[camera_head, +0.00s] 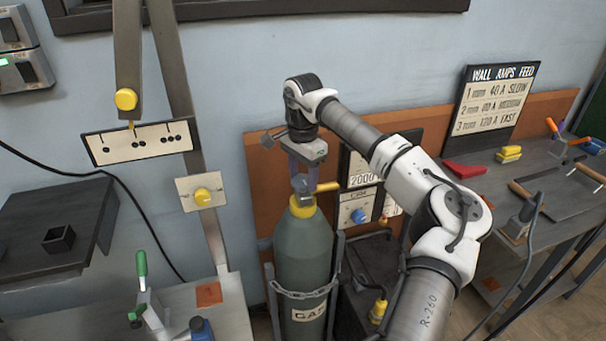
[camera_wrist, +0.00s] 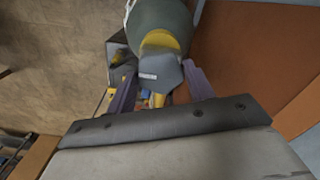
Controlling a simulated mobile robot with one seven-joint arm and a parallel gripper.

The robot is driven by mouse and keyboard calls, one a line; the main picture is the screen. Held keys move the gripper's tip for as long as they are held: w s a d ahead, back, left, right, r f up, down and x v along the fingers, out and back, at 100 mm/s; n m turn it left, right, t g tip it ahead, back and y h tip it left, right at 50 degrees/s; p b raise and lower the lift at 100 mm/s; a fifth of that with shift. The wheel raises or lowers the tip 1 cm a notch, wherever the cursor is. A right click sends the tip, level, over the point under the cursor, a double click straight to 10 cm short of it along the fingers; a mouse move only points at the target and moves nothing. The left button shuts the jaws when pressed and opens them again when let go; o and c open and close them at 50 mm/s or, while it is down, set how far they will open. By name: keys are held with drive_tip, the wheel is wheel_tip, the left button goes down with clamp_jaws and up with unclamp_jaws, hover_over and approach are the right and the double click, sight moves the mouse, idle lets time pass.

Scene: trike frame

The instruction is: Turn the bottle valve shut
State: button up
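The grey-green gas bottle (camera_head: 302,258) stands upright with a chain around it. It has a yellow collar (camera_head: 302,207) and a grey valve (camera_head: 304,193) on top. A yellow lever (camera_head: 327,187) sticks out to the right by the valve. My gripper (camera_head: 303,182) points down at the bottle top. In the wrist view, the grey valve top (camera_wrist: 160,72) lies between the two purple fingers of my gripper (camera_wrist: 160,69). The fingers are wide apart, one on each side, and no clear grip shows. The lever is partly hidden in the wrist view.
A black welding unit (camera_head: 370,285) stands right of the bottle, below panels with a blue knob (camera_head: 358,216). A workbench (camera_head: 540,205) with tools is at the right. A bench with a green-handled clamp (camera_head: 142,265) is at the left. My arm comes in from the right.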

drive_tip(key=c, duration=0.3)
drive_tip(key=shift+c, duration=0.2)
